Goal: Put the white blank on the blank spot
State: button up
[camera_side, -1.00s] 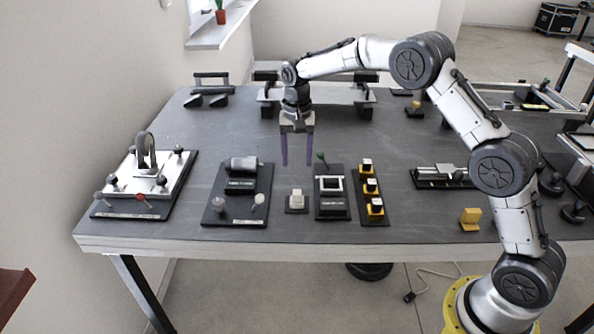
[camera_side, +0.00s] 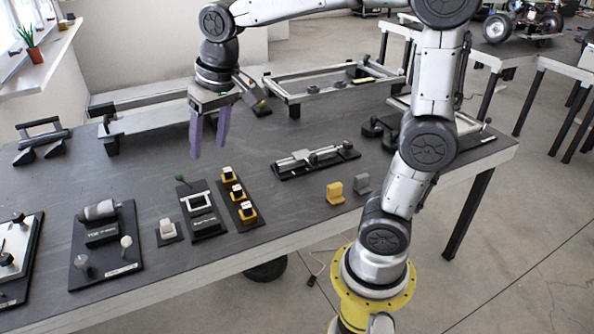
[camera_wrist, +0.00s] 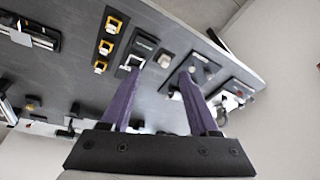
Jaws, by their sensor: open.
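A small whitish block (camera_side: 167,227), the likeliest white blank, sits on a small black plate (camera_side: 174,240) near the table's front edge. It also shows in the wrist view (camera_wrist: 165,61), between my fingers in the picture but well beyond them. Beside it is a black fixture (camera_side: 207,226) with a white square frame (camera_side: 198,202) and a green-knobbed lever. I cannot tell which place is the blank spot. My gripper (camera_side: 208,148) is open and empty, pointing down, high above the table behind these fixtures. Its purple fingers also show in the wrist view (camera_wrist: 160,74).
A black strip with several yellow, white-topped pieces (camera_side: 237,191) stands right of the fixture. A plate with a grey cylinder (camera_side: 98,210) is on the left. A rail device (camera_side: 317,160), yellow block (camera_side: 335,193) and grey block (camera_side: 362,183) lie to the right. Bare table lies between.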

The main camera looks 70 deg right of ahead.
jog(key=s+f+n+t, duration=0.2)
jog(key=s+f+n, duration=0.1)
jog(key=s, duration=1.4)
jog(key=shift+s+a+n, duration=0.2)
jog(key=shift+n, duration=0.3)
